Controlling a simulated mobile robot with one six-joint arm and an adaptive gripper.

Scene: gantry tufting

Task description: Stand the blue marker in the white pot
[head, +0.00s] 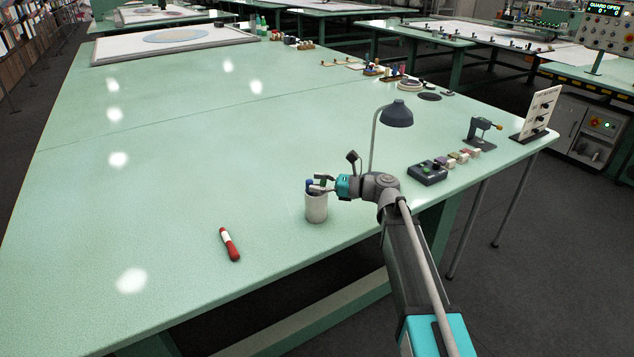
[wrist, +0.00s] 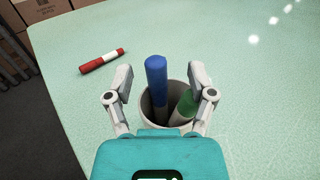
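The white pot (head: 316,209) stands upright on the green table near its front edge. The blue marker (wrist: 156,72) stands in the pot, its lower part inside and its blue end above the rim; the blue end also shows in the head view (head: 309,185). A green marker (wrist: 186,105) leans in the same pot, at the right in the wrist view. My gripper (wrist: 161,78) is open over the pot, with its fingers apart on either side of the blue marker and gaps between. The marker bottoms are hidden inside the pot.
A red and white marker (head: 230,244) lies on the table left of the pot. A desk lamp (head: 396,115) and a dark box (head: 427,173) stand to the right.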

